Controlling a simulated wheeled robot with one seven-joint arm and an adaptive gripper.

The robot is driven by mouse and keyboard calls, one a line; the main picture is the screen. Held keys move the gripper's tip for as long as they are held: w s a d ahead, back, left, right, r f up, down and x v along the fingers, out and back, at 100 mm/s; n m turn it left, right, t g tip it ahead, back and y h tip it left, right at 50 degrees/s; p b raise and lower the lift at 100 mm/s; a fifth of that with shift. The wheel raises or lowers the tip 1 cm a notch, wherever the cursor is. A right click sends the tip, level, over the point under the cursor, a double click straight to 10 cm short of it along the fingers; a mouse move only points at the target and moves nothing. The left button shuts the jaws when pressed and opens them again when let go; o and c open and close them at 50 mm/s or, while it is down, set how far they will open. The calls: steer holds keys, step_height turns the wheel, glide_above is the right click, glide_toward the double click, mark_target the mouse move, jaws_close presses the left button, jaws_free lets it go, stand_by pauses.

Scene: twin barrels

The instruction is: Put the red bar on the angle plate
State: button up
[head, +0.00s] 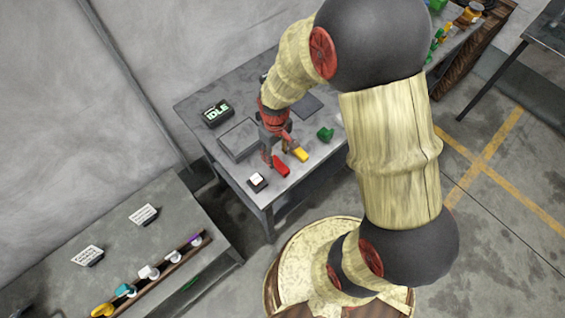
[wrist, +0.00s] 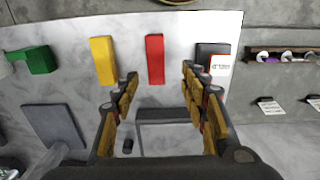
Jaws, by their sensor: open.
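The red bar (head: 281,167) lies on the grey table at the front edge side. In the wrist view the red bar (wrist: 155,60) shows beyond and between the fingertips. My gripper (head: 276,155) is open and empty above the table, close to the red bar; its spread fingers also show in the wrist view (wrist: 160,78). I cannot tell which thing is the angle plate. A dark flat plate (wrist: 52,135) and a grey framed panel (wrist: 168,136) lie on the table, and the panel also shows in the head view (head: 240,138).
A yellow bar (head: 300,155) lies beside the red bar, with a green piece (head: 325,134) farther along. A black block with a white label (head: 257,181) is on the other side. An IDLE display (head: 216,112) stands at the back. A second table (head: 110,245) holds a rack of items.

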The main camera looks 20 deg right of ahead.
mark_target(279, 164)
steer(key=f, duration=0.4)
steer(key=f+b, duration=0.1)
steer(key=f, duration=0.1)
steer(key=shift+s+d+f, duration=0.1)
steer(key=shift+d+f, duration=0.1)
steer(key=shift+d, duration=0.2)
steer(key=shift+c, duration=0.9)
jaws_close()
steer(key=shift+r, duration=0.1)
